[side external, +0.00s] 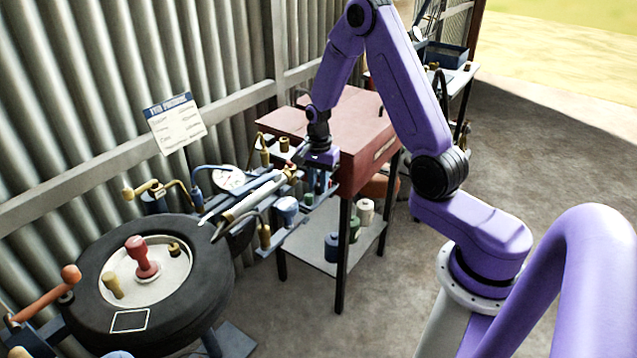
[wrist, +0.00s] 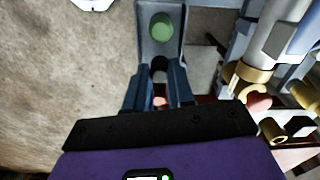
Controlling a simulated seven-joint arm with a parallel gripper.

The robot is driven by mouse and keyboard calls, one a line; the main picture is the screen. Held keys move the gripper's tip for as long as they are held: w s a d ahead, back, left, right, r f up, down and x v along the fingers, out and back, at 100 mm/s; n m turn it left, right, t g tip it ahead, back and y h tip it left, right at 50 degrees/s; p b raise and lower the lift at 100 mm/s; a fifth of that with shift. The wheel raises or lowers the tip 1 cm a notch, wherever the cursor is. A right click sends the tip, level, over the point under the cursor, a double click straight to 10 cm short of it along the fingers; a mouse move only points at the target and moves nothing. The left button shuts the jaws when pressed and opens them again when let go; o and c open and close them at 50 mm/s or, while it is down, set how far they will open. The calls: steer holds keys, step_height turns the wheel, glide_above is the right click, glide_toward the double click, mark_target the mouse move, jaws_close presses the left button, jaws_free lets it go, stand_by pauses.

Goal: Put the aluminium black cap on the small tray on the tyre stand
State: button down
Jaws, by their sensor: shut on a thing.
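My gripper (wrist: 160,78) points down over a narrow grey holder (wrist: 143,45) in the wrist view. Its two blue fingers are shut on a small dark cap (wrist: 159,66), mostly hidden between them; its finish is hard to make out. A green round cap (wrist: 162,25) sits in the holder just beyond the fingers. In the side view my gripper (side external: 320,178) is at the cluttered rack beside the red cabinet, and the held cap cannot be made out. On the tyre (side external: 205,275) at the left lies a small dark square with a white border (side external: 129,321), perhaps the small tray.
A red-handled piece (side external: 143,257) and brass pieces stand on the tyre's hub. Hoses, a gauge (side external: 229,178) and a long grey tool (side external: 250,196) lie between the rack and tyre. The red cabinet (side external: 345,135) is close behind my gripper. The floor at right is clear.

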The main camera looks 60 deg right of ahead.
mark_target(318, 185)
steer(key=shift+f, duration=0.3)
steer(key=c, duration=1)
jaws_free()
steer(key=shift+r, duration=0.1)
step_height(318, 185, up, 10)
steer(key=r, duration=0.1)
steer(key=s+a+r+n, duration=0.3)
steer(key=a+n, duration=0.4)
steer(key=a, duration=0.2)
steer(key=s+a+n, duration=0.3)
steer(key=s+n, duration=0.4)
steer(key=s, duration=0.1)
steer(key=s+a+r+n, duration=0.1)
steer(key=s+a+n, duration=0.2)
steer(key=s+n, duration=0.4)
steer(key=s+a+r+n, duration=0.1)
steer(key=s+a+n, duration=0.2)
steer(key=s+n, duration=0.4)
steer(key=shift+s+r, duration=0.1)
steer(key=shift+s, duration=1.25)
